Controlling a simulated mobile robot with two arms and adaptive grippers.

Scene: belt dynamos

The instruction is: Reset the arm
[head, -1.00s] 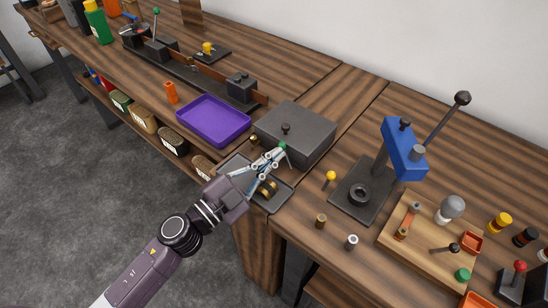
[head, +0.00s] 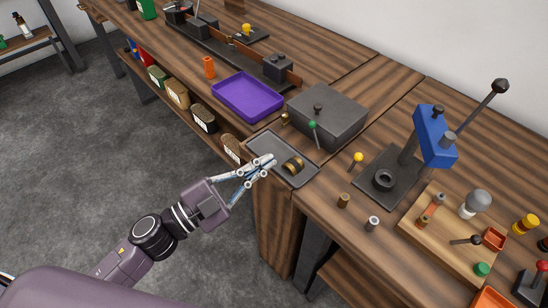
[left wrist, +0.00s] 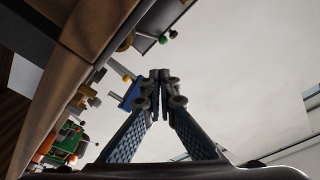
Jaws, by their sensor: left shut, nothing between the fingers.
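My left gripper (head: 268,162) is shut and empty. In the head view it is by the front edge of the bench, its tips close to a small grey tray (head: 262,143) that holds a brass-coloured ring part (head: 293,166). In the left wrist view its fingertips (left wrist: 158,76) meet, with wall behind them and the bench edge at upper left. A dark grey box (head: 328,116) with a green-knobbed lever (head: 313,126) stands behind the tray. My right gripper is not in view.
A purple tray (head: 247,96) lies left of the box. A blue press (head: 432,135) stands at right, beside a wooden board (head: 446,231) with small parts. Labelled bins (head: 203,119) sit under the bench edge. Open floor (head: 90,185) lies at left.

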